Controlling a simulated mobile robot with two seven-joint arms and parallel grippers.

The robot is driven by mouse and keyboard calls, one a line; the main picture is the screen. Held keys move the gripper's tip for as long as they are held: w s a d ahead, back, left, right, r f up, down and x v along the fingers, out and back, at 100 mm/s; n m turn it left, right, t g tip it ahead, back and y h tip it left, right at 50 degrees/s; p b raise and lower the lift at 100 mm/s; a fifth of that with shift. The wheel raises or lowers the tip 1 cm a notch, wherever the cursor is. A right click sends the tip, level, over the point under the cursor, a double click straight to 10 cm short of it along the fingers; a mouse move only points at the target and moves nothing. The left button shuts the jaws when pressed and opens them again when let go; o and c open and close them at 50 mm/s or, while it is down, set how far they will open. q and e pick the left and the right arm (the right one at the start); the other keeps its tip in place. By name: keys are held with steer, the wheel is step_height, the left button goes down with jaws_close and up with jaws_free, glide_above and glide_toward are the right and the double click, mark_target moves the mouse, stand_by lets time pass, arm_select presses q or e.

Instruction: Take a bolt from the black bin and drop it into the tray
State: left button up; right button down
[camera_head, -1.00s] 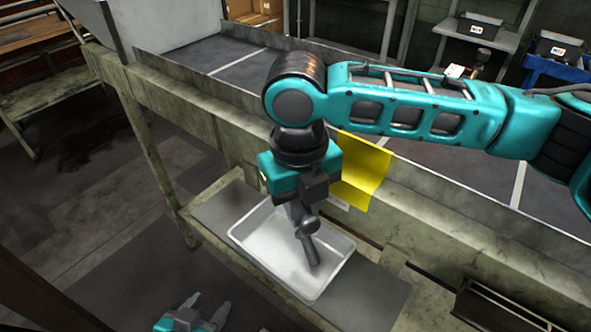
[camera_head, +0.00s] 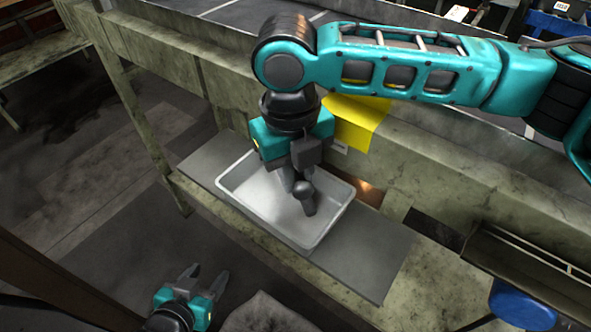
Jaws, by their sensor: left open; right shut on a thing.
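A light grey metal tray (camera_head: 325,228) sits on a grey shelf at the front of the long bench. My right gripper (camera_head: 296,183) points down above the tray and is shut on a dark grey bolt (camera_head: 306,198). The bolt hangs tilted over the tray's inside; I cannot tell how far above the tray floor it is. My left gripper (camera_head: 203,277) is open and empty at the bottom left, over the floor and apart from the shelf. I cannot make out the black bin.
A yellow sheet (camera_head: 355,122) hangs on the bench front behind my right gripper. The grey shelf (camera_head: 375,265) is bare to the right of the tray. A blue round thing (camera_head: 522,303) is at the lower right, beside a dark metal-framed opening.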

arm_select(q)
steer(key=shift+w+r, duration=0.1)
arm_select(e)
steer(key=shift+r, duration=0.1)
steer(key=c, duration=0.9)
jaws_free()
steer(key=shift+c, duration=0.2)
arm_select(q)
steer(key=shift+w+r, duration=0.2)
steer(key=shift+w, duration=0.05)
steer(key=shift+s+r+p, duration=0.25)
steer(key=shift+r+p, duration=0.4)
steer(key=shift+p, duration=0.25)
arm_select(e)
step_height(320, 180, up, 13)
steer(key=shift+s+a, duration=0.15)
steer(key=shift+a, duration=0.2)
